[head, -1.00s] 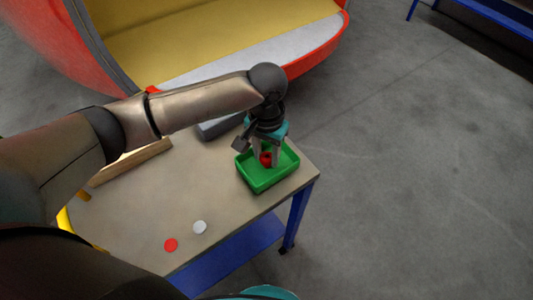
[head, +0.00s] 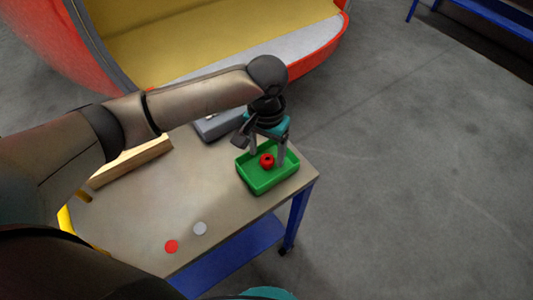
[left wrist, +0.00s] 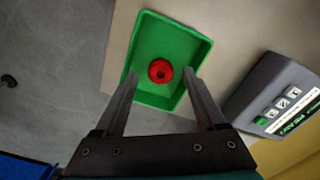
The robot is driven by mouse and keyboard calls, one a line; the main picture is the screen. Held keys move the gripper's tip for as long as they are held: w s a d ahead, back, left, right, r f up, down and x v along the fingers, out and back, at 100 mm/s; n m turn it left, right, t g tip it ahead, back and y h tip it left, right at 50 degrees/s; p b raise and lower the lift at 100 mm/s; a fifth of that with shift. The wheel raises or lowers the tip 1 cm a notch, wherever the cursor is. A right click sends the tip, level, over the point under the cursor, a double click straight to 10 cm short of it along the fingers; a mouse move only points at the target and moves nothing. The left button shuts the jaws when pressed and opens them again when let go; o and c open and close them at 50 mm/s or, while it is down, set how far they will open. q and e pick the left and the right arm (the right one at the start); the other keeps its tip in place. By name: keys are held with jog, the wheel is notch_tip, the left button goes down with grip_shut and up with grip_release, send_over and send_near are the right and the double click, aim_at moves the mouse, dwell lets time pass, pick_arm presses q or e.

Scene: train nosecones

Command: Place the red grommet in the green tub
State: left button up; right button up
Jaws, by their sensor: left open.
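The red grommet (head: 267,161) is a small ring with a dark hole. It lies inside the green tub (head: 262,188), which stands at the right corner of the table. In the left wrist view the grommet (left wrist: 160,71) rests on the tub's floor, and the tub's rim (left wrist: 178,23) surrounds it. My left gripper (head: 267,160) is over the tub with its fingers spread apart. In the left wrist view the open fingers (left wrist: 158,78) stand on either side of the grommet with gaps and hold nothing. My right gripper is not in view.
A grey device (head: 218,126) with labelled buttons (left wrist: 282,103) stands behind the tub. A wooden block (head: 132,162) lies at the table's back left. A red disc (head: 171,246) and a white disc (head: 200,228) lie near the front edge. Open floor is at the right.

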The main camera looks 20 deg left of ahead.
aim_at(267, 160)
pick_arm(q)
notch_tip(267, 160, up, 10)
jog(key=p, duration=0.2)
